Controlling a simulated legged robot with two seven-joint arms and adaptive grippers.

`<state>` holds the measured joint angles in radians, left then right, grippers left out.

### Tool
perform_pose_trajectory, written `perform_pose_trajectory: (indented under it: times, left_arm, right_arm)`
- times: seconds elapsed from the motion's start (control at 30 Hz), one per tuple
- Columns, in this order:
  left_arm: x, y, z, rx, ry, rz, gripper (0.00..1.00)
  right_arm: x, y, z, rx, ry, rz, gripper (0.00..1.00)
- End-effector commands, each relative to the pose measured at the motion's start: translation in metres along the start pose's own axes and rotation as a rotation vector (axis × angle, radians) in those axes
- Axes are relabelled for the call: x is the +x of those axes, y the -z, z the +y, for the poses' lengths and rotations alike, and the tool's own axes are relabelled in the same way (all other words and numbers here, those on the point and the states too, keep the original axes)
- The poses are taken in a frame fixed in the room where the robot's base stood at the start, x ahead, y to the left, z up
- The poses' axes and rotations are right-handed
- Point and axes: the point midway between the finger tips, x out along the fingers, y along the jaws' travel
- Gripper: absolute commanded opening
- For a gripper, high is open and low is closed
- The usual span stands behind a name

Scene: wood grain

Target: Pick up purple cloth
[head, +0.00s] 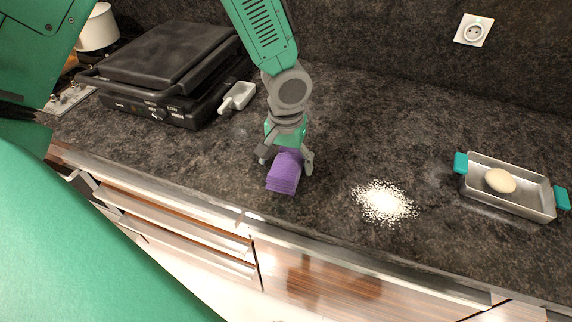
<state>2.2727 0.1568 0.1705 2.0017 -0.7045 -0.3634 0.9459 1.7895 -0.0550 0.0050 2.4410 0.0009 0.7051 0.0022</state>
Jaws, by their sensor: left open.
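The purple cloth (283,176) is a small folded bundle on the dark countertop, near its front edge. My left gripper (286,163) reaches down over the cloth from above. Its fingers are apart, one at the upper left of the cloth and one along its right side. The upper part of the cloth lies between the fingers and is partly hidden by the gripper. Whether the fingers touch the cloth cannot be told. My right gripper does not show.
White grains (384,202) lie scattered to the right of the cloth. A metal tray with teal handles (513,203) holds a pale oval piece (500,181) at the right. A black grill (172,75) and a small white dish (237,97) stand at the left. The counter between is clear.

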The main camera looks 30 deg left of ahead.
Motion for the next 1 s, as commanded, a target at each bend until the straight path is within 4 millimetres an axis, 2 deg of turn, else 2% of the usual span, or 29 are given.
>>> perform_pose_trajectory:
  times: [0.1,0.3,0.33,0.4,0.47,0.8,0.87,1.0]
  left_arm:
    - [0.007,-0.001,0.001,0.003,0.002,0.002,0.80]
    - [0.007,0.000,-0.001,0.002,-0.002,0.002,0.80]
    - [0.007,0.000,-0.001,0.001,-0.002,0.002,0.73]
    - [0.007,0.000,-0.001,0.001,-0.002,0.001,0.48]
    - [0.008,0.001,-0.002,0.001,-0.003,0.001,0.30]
    - [0.006,0.001,-0.002,0.001,0.000,0.000,0.30]
    - [0.001,0.001,-0.002,0.000,-0.001,0.002,0.30]
    - [-0.024,0.001,-0.001,0.000,-0.003,0.005,0.30]
  right_arm:
    - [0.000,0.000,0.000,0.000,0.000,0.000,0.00]
    - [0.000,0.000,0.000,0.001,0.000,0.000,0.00]
    - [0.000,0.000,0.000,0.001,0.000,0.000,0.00]
    - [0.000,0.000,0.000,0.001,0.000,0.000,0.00]
    - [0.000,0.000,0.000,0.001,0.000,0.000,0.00]
    - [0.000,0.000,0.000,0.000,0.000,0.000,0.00]
    - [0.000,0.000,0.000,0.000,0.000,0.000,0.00]
    - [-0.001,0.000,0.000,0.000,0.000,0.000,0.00]
